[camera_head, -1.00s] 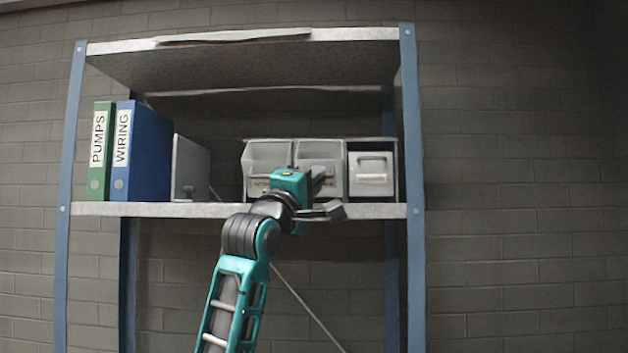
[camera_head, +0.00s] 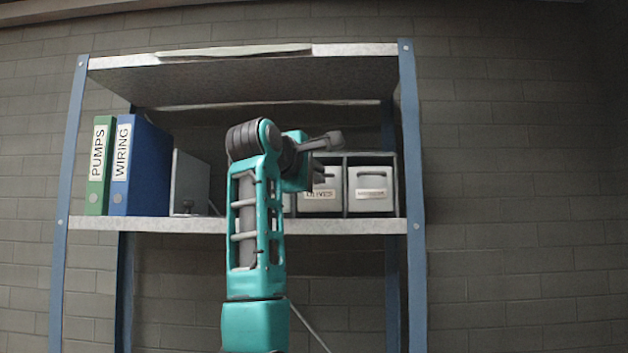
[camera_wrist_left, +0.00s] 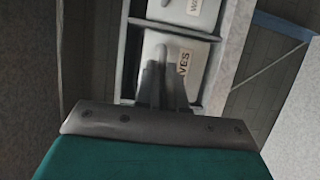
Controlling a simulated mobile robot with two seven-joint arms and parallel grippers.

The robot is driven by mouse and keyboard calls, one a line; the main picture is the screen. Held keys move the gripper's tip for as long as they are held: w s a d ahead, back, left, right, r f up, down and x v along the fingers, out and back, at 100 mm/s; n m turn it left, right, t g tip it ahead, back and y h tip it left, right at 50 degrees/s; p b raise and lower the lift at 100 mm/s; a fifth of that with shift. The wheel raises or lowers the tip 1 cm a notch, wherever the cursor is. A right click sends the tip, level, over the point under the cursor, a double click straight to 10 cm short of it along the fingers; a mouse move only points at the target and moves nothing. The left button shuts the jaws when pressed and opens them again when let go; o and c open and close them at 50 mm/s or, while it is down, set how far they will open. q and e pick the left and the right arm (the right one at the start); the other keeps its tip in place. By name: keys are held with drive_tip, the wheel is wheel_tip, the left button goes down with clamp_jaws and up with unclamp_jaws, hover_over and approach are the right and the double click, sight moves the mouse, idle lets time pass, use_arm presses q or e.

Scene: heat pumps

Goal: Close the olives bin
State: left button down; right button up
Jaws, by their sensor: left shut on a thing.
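The olives bin (camera_head: 322,203) is the middle bin in a grey housing on the shelf. Its front looks about level with the bin to its right, and its label is partly readable. In the left wrist view the olives bin (camera_wrist_left: 176,62) shows its handle and the end of its label. My left gripper (camera_head: 322,174) is at the upper front of this bin. In the left wrist view the gripper's fingers (camera_wrist_left: 162,82) are shut on the bin's handle; the exact contact is partly hidden. My right gripper is not in view.
A right-hand bin (camera_head: 371,190) sits flush in the housing. The left bin is mostly hidden behind my arm. A blue binder (camera_head: 142,170), a green binder (camera_head: 100,170) and a grey box (camera_head: 189,180) stand left on the shelf (camera_head: 165,224). Blue posts (camera_head: 410,150) flank it.

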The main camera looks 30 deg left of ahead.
use_arm(q)
drive_tip(key=shift+w+a+r+n+g, duration=0.3)
drive_tip(key=shift+w+r+g, duration=0.1)
drive_tip(key=shift+g, duration=0.3)
drive_tip(key=c, duration=1.2)
unclamp_jaws()
drive_tip(key=shift+w, duration=0.1)
drive_tip(key=shift+c, duration=0.2)
drive_tip(key=b+v, duration=0.3)
drive_tip(key=v, duration=1)
drive_tip(key=shift+a, duration=0.1)
drive_tip(key=shift+f, duration=0.1)
